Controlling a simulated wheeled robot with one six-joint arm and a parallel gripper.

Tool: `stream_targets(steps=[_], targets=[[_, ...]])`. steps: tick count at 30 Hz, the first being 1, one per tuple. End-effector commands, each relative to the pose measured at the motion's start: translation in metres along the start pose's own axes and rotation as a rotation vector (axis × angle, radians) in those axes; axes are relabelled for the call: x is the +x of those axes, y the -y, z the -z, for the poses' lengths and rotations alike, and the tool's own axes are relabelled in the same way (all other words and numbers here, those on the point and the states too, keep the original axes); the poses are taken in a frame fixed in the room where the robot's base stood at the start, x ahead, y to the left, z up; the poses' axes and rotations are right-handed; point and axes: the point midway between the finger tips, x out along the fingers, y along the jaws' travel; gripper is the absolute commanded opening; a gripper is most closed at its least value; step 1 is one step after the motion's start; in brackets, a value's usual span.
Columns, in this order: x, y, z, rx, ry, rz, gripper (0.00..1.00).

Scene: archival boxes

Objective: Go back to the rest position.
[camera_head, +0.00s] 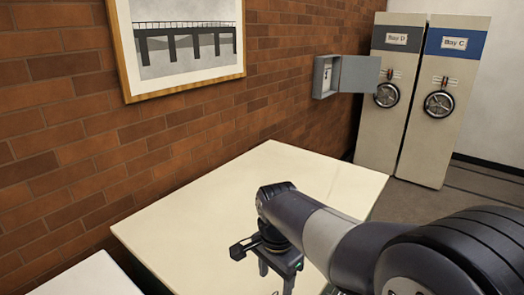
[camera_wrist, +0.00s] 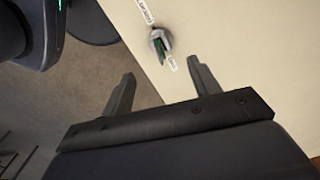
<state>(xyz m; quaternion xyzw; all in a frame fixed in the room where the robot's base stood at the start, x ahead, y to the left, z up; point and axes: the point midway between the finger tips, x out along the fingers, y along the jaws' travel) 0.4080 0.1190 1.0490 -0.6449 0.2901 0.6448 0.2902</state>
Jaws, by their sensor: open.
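My arm reaches over a cream table (camera_head: 190,215) in the head view. My gripper (camera_head: 277,276) hangs below the wrist, above the table near its front edge. In the wrist view my gripper (camera_wrist: 162,72) has its two fingers wide apart with nothing between them. Beyond the fingers, a small grey round object (camera_wrist: 157,35) with a dark green part and white tags lies on the table. The tag writing is too small to read. I cannot make out this object in the head view.
A brick wall with a framed bridge picture (camera_head: 190,45) runs behind the table. A grey wall box (camera_head: 326,76) has its door open. Shelving units labelled Bay D (camera_head: 385,135) and Bay C (camera_head: 435,140) stand at the back right. Another pale surface (camera_head: 90,277) is at front left.

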Motion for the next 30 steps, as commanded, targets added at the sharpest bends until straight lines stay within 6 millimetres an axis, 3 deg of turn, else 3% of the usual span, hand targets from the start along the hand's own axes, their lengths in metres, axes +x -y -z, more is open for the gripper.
stream_targets(steps=[3, 15, 30], targets=[[0.019, 0.0, 0.0, 0.0, 0.0, -0.001, 0.58], [0.062, 0.0, 0.0, 0.0, 0.0, 0.0, 0.58], [0.066, 0.0, 0.0, 0.0, 0.0, 0.0, 0.58]])
